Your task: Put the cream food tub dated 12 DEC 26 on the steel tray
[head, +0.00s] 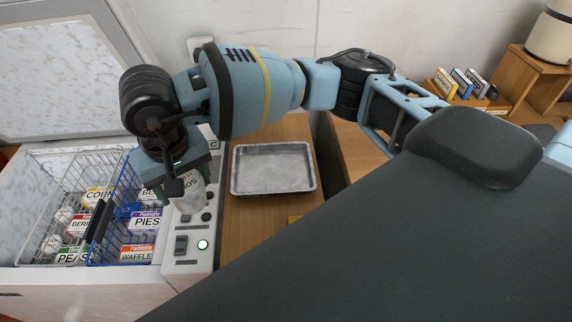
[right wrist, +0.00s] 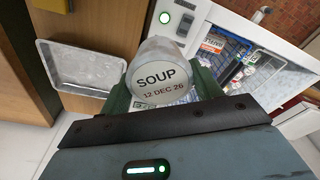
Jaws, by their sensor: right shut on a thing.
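The cream food tub (right wrist: 160,72) is between the fingers of my right gripper (right wrist: 162,96) in the right wrist view; its lid reads SOUP, 12 DEC 26. In the head view my right gripper (head: 178,183) points down, shut on the tub (head: 192,198), above the freezer's right edge and control panel. The gripper partly hides the tub there. The steel tray (head: 272,174) lies empty on the wooden surface right of the gripper; it also shows at the left of the right wrist view (right wrist: 82,78). My left gripper is not in view.
The open freezer (head: 70,282) on the left holds a white wire basket (head: 35,205) and a blue wire basket (head: 92,258) with several labelled food packs. Its control panel (head: 189,262) has a lit green lamp. A wooden shelf with small boxes (head: 462,84) stands far right.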

